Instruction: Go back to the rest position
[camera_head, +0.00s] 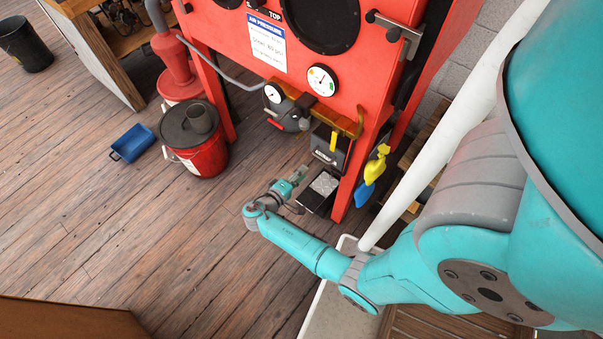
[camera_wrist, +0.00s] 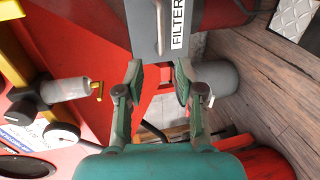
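My gripper (camera_head: 297,180) is at the end of my teal arm, low in front of the red cabinet (camera_head: 330,105) in the head view. In the wrist view my gripper (camera_wrist: 159,78) has its two green-grey fingers spread apart. Nothing is held between them. A grey box (camera_wrist: 165,25) with a "FILTER" label lies beyond the fingertips; I cannot tell whether they touch it.
A red lidded bucket (camera_head: 205,155) and a blue tray (camera_head: 132,143) stand on the wood floor at left. A foot pedal (camera_head: 320,190) lies by the cabinet leg. A white pipe (camera_head: 440,140) slants close to my arm. Open floor (camera_head: 170,220) lies left of my gripper.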

